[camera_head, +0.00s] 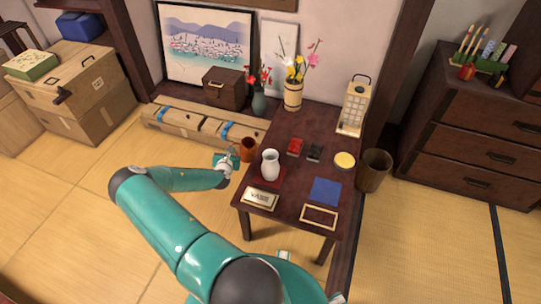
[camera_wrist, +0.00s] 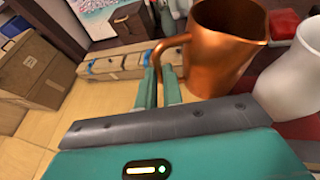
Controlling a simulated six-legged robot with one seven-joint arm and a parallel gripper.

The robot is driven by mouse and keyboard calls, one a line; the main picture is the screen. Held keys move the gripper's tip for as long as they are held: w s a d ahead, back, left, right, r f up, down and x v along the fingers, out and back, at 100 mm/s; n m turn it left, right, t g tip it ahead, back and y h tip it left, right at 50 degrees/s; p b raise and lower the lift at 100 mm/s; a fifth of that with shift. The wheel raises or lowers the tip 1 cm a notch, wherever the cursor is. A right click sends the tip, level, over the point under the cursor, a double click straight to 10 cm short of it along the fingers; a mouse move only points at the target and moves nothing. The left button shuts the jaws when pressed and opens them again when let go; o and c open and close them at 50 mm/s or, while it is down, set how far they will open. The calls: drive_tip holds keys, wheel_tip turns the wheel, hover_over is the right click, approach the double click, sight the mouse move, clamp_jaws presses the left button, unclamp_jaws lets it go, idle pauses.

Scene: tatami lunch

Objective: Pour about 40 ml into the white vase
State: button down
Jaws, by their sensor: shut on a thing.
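The white vase (camera_head: 270,165) stands upright on a dark red mat (camera_head: 282,174) on the low dark table. It also shows at the right edge of the wrist view (camera_wrist: 290,75), cut off by the frame. A copper pitcher (camera_head: 248,151) is just left of the vase in the head view. In the wrist view the pitcher (camera_wrist: 222,50) looks nearly upright, with its spout toward the vase side. My gripper (camera_wrist: 160,80) is shut on the pitcher's handle. The liquid inside the pitcher and the vase's inside are hidden.
Flower vases stand behind.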

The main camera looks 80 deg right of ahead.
drive_tip(key=s+a+r+m+t+h, duration=0.1)
drive_tip(key=s+r+m+t+h, duration=0.2)
drive_tip(key=s+r+m+h, duration=0.2)
drive_tip(key=shift+s+a+r+m+t+h, duration=0.3)
drive_tip(key=shift+s+r+m, duration=1.5)
drive_tip(key=shift+r+m, duration=0.95)
drive_tip(key=shift+s+m, duration=0.2)
drive_tip(key=shift+m, duration=0.05)
drive_tip(key=shift+s+a+r+m+h, duration=0.1)
drive_tip(key=shift+s+r+m+h, duration=0.25)
drive_tip(key=shift+s+m, duration=0.25)
drive_tip(key=shift+s+r+m+g+h+b, duration=0.1)
drive_tip(key=shift+r+m+g+h+b, duration=0.1)
drive_tip(key=shift+m+g+h+b, duration=0.25)
drive_tip(key=shift+t, duration=0.25)
